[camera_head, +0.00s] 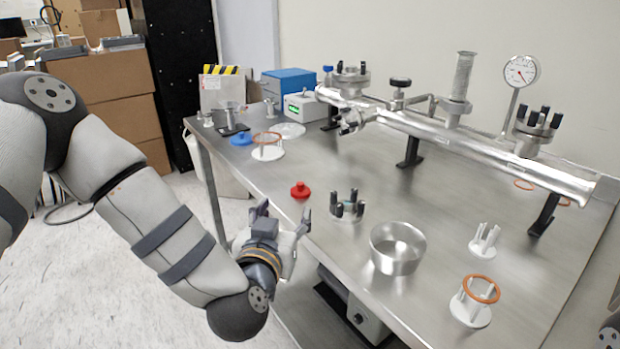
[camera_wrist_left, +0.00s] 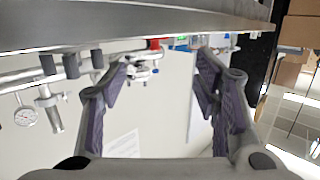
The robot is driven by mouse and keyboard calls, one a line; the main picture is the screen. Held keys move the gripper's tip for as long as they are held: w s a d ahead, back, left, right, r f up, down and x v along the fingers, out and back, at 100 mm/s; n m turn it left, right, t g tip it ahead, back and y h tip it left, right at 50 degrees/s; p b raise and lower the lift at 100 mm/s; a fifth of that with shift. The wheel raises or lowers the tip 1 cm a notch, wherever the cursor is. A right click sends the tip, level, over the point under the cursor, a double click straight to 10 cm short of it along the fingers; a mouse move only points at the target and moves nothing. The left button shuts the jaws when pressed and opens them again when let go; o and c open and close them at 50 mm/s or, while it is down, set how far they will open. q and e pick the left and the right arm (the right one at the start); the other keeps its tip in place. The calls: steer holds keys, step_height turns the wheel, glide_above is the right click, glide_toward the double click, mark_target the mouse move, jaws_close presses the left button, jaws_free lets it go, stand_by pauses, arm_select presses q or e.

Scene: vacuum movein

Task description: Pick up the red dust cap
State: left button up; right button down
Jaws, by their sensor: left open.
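The red dust cap (camera_head: 300,190) sits on the steel table (camera_head: 345,165) near its front edge, in the middle of the head view. In the left wrist view, which is upside down, a small red part of the cap (camera_wrist_left: 155,43) shows at the table edge between the fingers. My left gripper (camera_head: 284,214) is open and empty at the table's front edge, on the near side of the cap and apart from it. Its two spread fingers also show in the left wrist view (camera_wrist_left: 160,70). My right gripper is not in view.
A flange with dark clamps (camera_head: 346,208) stands just right of the cap, and a steel cup (camera_head: 397,247) farther right. A metal pipe assembly (camera_head: 470,145) runs along the back.

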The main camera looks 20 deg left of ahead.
mark_target(298, 185)
arm_select(q)
steer(key=x, duration=0.3)
steer(key=b+x, duration=0.1)
steer(key=x, duration=0.5)
steer(key=shift+w+d+r+b, duration=0.15)
steer(key=shift+w+r+b, duration=0.15)
steer(key=shift+w, duration=0.35)
steer(key=shift+r, duration=0.15)
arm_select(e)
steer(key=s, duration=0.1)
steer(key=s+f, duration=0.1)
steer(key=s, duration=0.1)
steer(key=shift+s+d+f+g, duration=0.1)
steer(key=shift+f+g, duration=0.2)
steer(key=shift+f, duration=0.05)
arm_select(q)
steer(key=c, duration=0.9)
